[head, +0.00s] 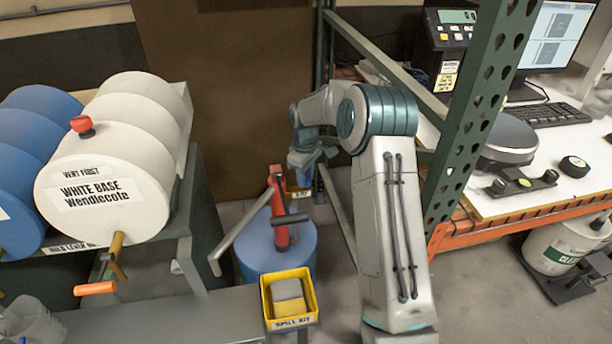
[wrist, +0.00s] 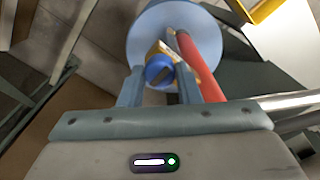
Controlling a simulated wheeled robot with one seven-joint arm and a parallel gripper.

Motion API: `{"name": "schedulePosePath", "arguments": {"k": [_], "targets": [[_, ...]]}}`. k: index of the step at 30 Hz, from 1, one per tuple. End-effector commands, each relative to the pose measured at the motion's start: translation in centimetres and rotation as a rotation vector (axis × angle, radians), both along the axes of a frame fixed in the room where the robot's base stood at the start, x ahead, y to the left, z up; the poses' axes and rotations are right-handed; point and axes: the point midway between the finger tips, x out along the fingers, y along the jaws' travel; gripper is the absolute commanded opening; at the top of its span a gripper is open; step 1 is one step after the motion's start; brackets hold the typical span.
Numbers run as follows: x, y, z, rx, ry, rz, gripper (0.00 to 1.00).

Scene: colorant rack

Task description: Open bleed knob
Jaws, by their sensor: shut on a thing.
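A round blue knob (wrist: 160,71) with a dark bar across its face sits on a yellow fitting beside the red pump (wrist: 198,68) in the wrist view. I take it for the bleed knob. My gripper (wrist: 159,88) has one finger on each side of the knob and is shut on it. In the head view my gripper (head: 303,160) reaches down at the upper right of the red pump (head: 279,210), by a small yellow label. The knob itself is not clear there. The pump stands on a blue drum (head: 250,243), whose top also shows in the wrist view (wrist: 145,45).
A yellow spill kit bin (head: 290,318) stands in front of the drum. A white drum (head: 95,200) with a red cap (head: 82,126) lies on a rack at left. A green upright (head: 470,125) and a workbench (head: 520,195) are at right. The pump's grey handle (head: 240,232) sticks out left.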

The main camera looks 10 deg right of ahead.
Motion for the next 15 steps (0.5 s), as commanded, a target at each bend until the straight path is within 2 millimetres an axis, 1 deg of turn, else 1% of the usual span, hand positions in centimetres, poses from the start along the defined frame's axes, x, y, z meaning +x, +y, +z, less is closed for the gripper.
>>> {"name": "schedulePosePath", "arguments": {"k": [3, 4, 6, 15], "targets": [[0.06, 0.01, 0.11, 0.0, -0.003, 0.001, 0.07], [0.06, 0.01, 0.1, 0.0, -0.003, 0.001, 0.36], [0.06, 0.01, 0.1, -0.001, -0.002, 0.001, 0.52], [0.04, -0.01, 0.17, 0.0, -0.001, 0.0, 0.52]]}}
